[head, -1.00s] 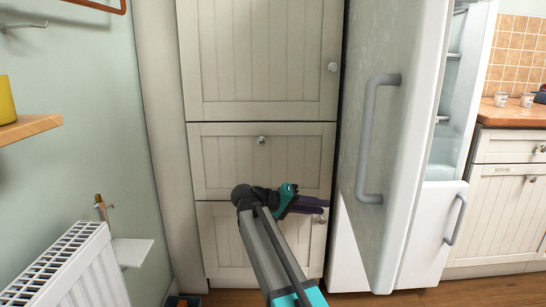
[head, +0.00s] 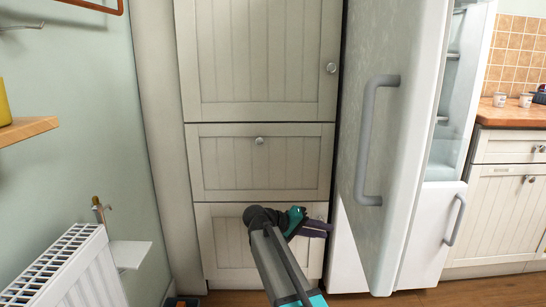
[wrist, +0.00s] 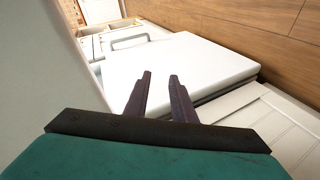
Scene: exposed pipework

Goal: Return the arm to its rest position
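My gripper (head: 322,229) is low in front of the cream cabinet, near its bottom panel, and points to the right toward the fridge. In the wrist view my gripper (wrist: 160,74) shows two dark purple fingers with a gap between them. Nothing is held between them. My arm reaches up from the bottom edge of the head view and bends at the dark wrist joint.
The tall cream cabinet (head: 262,160) stands behind my gripper. The white fridge door (head: 400,130) stands open to its right, with a grey handle (head: 368,140). A radiator (head: 65,270) and a wooden shelf (head: 28,129) are at left. Wooden floor (head: 490,290) shows at bottom right.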

